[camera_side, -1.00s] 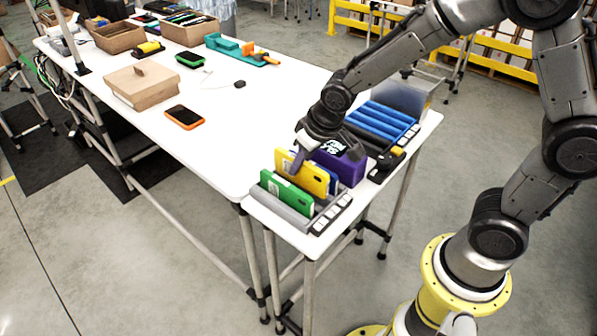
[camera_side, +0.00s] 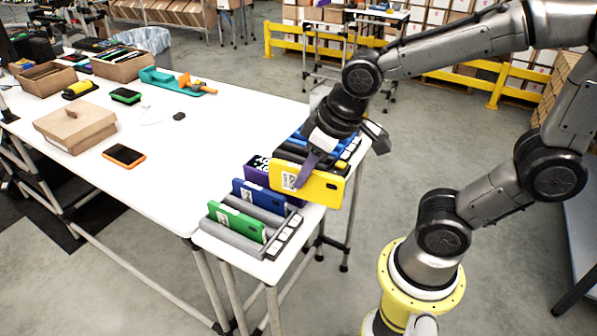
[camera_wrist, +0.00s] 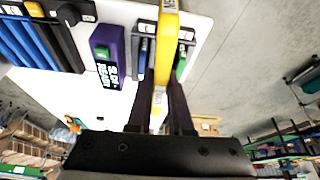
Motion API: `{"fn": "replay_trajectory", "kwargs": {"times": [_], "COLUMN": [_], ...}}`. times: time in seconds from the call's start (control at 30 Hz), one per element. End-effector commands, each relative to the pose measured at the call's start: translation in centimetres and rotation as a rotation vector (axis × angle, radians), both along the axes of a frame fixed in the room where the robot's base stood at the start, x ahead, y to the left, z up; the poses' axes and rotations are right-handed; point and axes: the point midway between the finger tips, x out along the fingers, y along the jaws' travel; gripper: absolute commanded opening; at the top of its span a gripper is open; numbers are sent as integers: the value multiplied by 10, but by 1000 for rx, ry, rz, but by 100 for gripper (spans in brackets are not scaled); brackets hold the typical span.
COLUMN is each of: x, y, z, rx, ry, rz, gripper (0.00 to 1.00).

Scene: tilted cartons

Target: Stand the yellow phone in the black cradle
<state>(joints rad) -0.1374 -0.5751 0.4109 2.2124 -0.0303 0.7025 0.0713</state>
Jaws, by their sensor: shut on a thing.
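The yellow phone (camera_side: 318,188) is held on its long edge, raised clear of the grey rack (camera_side: 232,238), and hides part of what lies behind it. My gripper (camera_side: 300,172) is shut on it from above; the wrist view shows the yellow phone (camera_wrist: 165,45) between the two dark fingers (camera_wrist: 160,88). A black holder (camera_wrist: 72,50), which may be the cradle, shows in the wrist view between the blue rolls and the purple box. It looks empty of phones.
A green phone (camera_side: 237,222) and a blue phone (camera_side: 260,197) stand in the grey rack. A purple box (camera_side: 257,171) is close behind them. Blue rolls (camera_wrist: 22,45) lie beyond the black holder. An orange-edged phone (camera_side: 123,156) and a cardboard box (camera_side: 75,127) lie on the white table.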

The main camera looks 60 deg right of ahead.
Motion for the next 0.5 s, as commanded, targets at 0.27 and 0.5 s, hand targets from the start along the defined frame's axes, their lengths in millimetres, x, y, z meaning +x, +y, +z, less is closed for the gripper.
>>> {"fn": "replay_trajectory", "kwargs": {"times": [0.27, 0.5], "x": [47, 121], "y": [10, -47], "z": [20, 11], "rx": [3, 4], "ry": [0, 2], "rz": [263, 301], "gripper": [0, 0]}}
